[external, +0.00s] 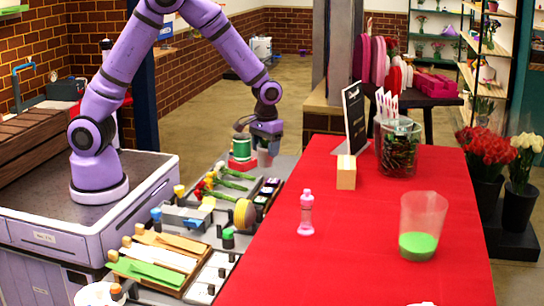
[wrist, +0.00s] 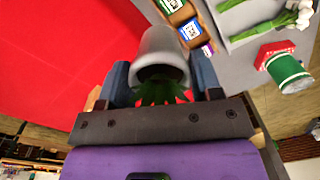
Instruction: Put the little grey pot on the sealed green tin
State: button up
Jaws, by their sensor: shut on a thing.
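The little grey pot (wrist: 163,45) is between the two blue fingers of my gripper (wrist: 163,82), which is shut on it. Something green and leafy shows at the pot's mouth in the wrist view. In the external view the pot (external: 266,156) hangs below my gripper (external: 267,143), above the grey worktop. The green tin (external: 242,149) has pale rims and is just left of my gripper, apart from the pot. It also shows at the right of the wrist view (wrist: 286,70).
A red block (external: 241,165) is at the tin; I cannot tell whether it is under or beside it. Green-stemmed flowers (external: 222,183) lie on the worktop. The red table (external: 345,245) holds a wooden block (external: 346,173), a pink bottle (external: 306,215) and a clear cup (external: 422,220).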

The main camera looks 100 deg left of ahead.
jog(key=s+a+r+n, duration=0.1)
jog(key=s+a+n, duration=0.4)
jog(key=s+a, duration=0.8)
jog(key=s+a+r+n, duration=0.1)
jog(key=s+a+n, duration=0.55)
jog(key=s, duration=1.05)
jog(key=m, duration=0.2)
send_over(242, 135)
jog(key=f, duration=0.1)
jog(key=shift+a+f, duration=0.1)
jog(key=shift+f, duration=1.65)
jog(key=shift+f, duration=0.15)
jog(key=o, duration=1.1)
jog(key=shift+n, duration=0.25)
notch_tip(242, 135, up, 12)
jog(key=shift+r, duration=0.15)
